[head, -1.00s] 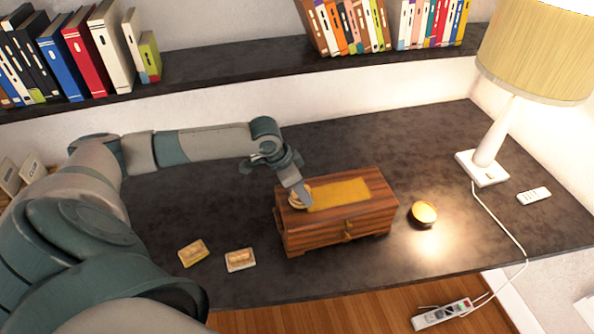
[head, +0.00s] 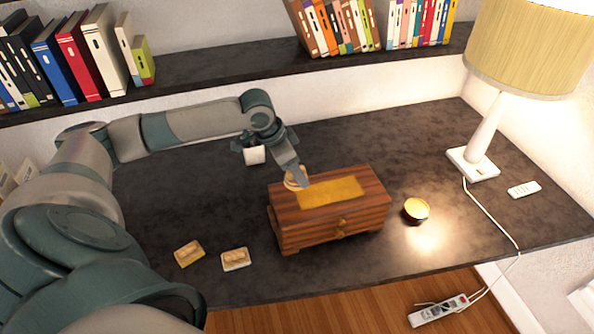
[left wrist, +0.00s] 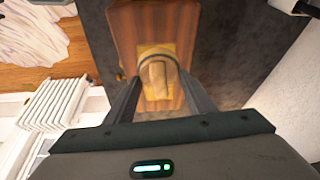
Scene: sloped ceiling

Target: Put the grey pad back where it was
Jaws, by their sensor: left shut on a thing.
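My left gripper (head: 298,183) is shut on a round, tan thing (head: 292,178) at the back left of the wooden chest's (head: 305,232) top. In the left wrist view the tan thing (left wrist: 157,72) sits between the fingers, with the chest and its yellow panel (left wrist: 158,93) behind it. I cannot tell whether it touches the chest. A pale grey-white pad (head: 235,266) lies on the dark table in front and left of the chest, with a tan piece on it. A similar yellow pad (head: 188,260) lies left of it. My right gripper is not in view.
A small round yellow-topped bowl (head: 416,210) stands right of the chest. A lamp (head: 482,140) and a remote (head: 524,189) are farther right. A shelf of books (head: 240,68) runs along the back.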

